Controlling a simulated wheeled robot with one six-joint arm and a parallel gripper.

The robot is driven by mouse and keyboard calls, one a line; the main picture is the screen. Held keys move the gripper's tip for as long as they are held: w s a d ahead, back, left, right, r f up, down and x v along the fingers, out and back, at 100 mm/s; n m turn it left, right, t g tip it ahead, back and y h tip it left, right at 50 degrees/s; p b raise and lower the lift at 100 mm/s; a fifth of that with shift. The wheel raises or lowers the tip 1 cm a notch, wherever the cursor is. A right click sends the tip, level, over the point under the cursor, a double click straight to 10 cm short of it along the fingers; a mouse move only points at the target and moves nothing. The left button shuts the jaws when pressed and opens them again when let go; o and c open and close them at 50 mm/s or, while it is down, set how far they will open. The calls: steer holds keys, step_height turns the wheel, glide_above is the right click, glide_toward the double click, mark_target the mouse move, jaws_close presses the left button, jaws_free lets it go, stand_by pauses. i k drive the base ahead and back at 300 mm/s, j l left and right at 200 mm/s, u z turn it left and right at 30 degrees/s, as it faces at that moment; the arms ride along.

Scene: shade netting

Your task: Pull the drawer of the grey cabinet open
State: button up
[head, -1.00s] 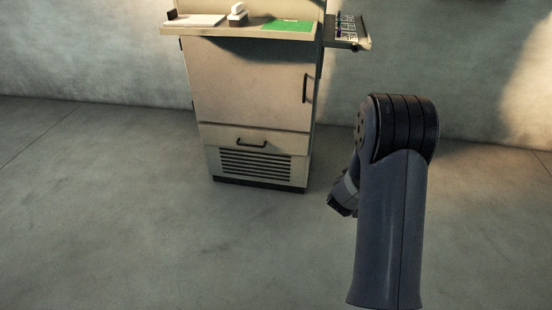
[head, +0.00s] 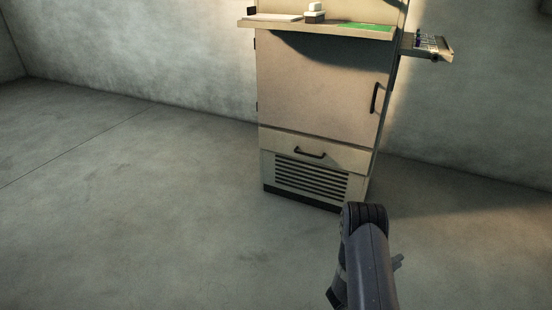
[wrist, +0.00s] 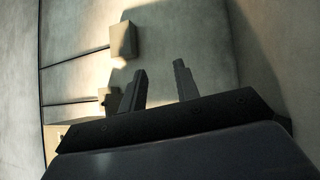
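The cabinet (head: 318,85), pale beige-grey in this light, stands against the wall in the head view. Its drawer (head: 345,157) is a shallow front below the large door, and it is shut. A dark bar handle (head: 310,154) is on the drawer front. My arm is in front of the cabinet's lower right, low in the picture, and my gripper is mostly hidden behind it there. In the wrist view my gripper (wrist: 160,78) has its two fingers apart with nothing between them. It is away from the drawer handle.
The cabinet door has an upright handle (head: 375,98). A slatted vent (head: 310,178) is below the drawer. A ledge (head: 300,28) above juts out with small items and a green sheet; a side tray (head: 428,46) sticks out right. Floor (head: 130,200) at left is clear.

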mark_target(357, 160)
steer(key=i+l+u, duration=0.15)
steer(key=i+u, duration=0.15)
steer(key=u, duration=0.15)
steer(key=i+l+u, duration=0.55)
steer(key=u, duration=0.3)
steer(key=i+l, duration=0.1)
steer(key=l, duration=0.2)
steer(key=i+l, duration=0.1)
steer(key=l, duration=0.2)
steer(key=i+l, duration=0.15)
steer(key=l+u, duration=0.05)
steer(key=l, duration=0.05)
